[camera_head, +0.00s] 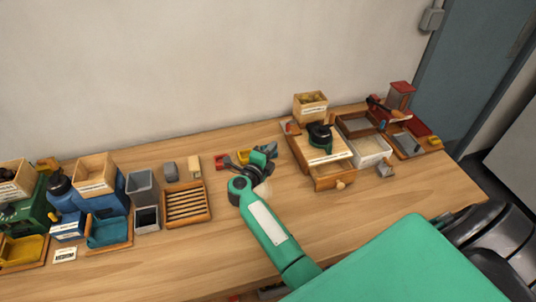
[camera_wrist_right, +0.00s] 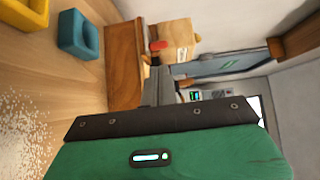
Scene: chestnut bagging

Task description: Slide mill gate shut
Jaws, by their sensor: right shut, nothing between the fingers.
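The wooden mill (camera_head: 322,152) stands right of the middle of the table, with a black round part on top and a knobbed drawer at its front. A small reddish piece (camera_head: 292,127) sits at its upper left; I cannot tell surely whether it is the gate handle. My right gripper (camera_head: 269,152) is left of the mill, its tips partly hidden by the wrist. In the right wrist view, the shut, empty fingers (camera_wrist_right: 155,70) point toward the mill's wooden side (camera_wrist_right: 125,65) and a red piece (camera_wrist_right: 158,45); contact is unclear. My left gripper is not in view.
A slatted tray (camera_head: 186,205) and blue machine (camera_head: 90,190) stand left. A red device (camera_head: 400,97) stands far right. Pale grains (camera_wrist_right: 20,130) lie on the table.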

